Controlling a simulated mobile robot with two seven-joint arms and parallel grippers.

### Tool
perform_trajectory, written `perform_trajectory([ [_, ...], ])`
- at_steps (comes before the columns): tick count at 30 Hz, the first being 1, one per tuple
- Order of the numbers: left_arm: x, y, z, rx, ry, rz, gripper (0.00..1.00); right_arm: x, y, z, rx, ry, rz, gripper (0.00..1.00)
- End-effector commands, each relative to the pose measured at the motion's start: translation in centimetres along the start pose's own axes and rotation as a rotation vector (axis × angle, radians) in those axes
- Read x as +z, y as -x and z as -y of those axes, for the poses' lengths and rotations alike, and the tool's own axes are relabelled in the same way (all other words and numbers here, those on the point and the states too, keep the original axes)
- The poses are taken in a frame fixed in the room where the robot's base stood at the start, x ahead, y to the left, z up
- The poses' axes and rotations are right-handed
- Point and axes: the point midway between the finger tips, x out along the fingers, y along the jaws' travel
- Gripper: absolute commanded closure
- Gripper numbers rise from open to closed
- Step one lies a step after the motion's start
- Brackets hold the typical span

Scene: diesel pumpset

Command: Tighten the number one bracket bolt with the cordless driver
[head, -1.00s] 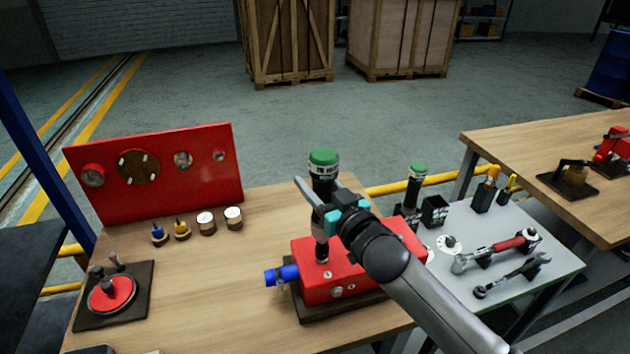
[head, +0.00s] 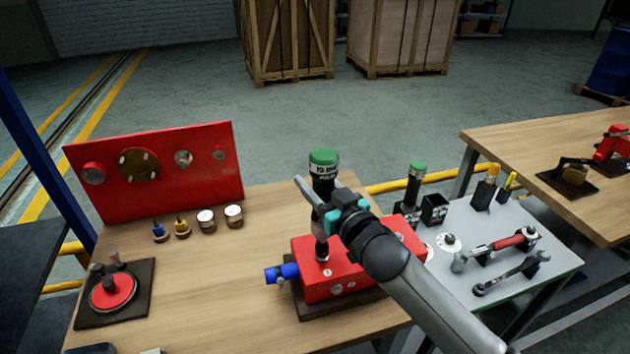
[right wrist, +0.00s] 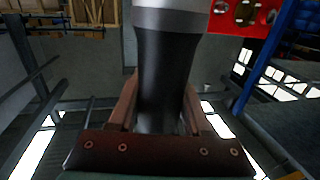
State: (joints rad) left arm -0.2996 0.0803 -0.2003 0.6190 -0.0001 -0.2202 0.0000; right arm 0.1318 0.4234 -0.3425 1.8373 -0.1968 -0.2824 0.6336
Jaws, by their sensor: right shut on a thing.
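The cordless driver (head: 323,172) stands upright with a green cap and a white-lettered dark band. Its lower end meets the top of the red block (head: 345,283), near the block's left end. My right gripper (head: 322,205) is shut on the driver's body; the right wrist view shows the dark body (right wrist: 165,75) between the jaws. The bolt under the driver's tip is hidden, and I cannot tell if the tip is seated on it. A blue fitting (head: 282,273) sticks out of the block's left side. My left gripper is not in view.
A second green-capped tool (head: 414,190) stands in a holder behind the block. Wrenches lie on the grey side table (head: 540,275). A red panel (head: 210,180) stands at the back left, with small parts before it.

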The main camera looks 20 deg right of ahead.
Motion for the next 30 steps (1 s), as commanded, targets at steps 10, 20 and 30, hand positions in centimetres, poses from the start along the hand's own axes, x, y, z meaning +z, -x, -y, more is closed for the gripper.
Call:
perform_trajectory([
  [10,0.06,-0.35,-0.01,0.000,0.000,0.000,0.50,0.59,-0.03,0.00,-0.001,0.001,-0.006,1.00],
  [20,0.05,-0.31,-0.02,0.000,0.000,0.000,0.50,0.55,-0.03,0.01,-0.001,0.000,-0.007,1.00],
  [30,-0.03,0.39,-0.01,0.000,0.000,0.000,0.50,0.20,-0.03,0.01,-0.001,-0.001,-0.007,1.00],
])
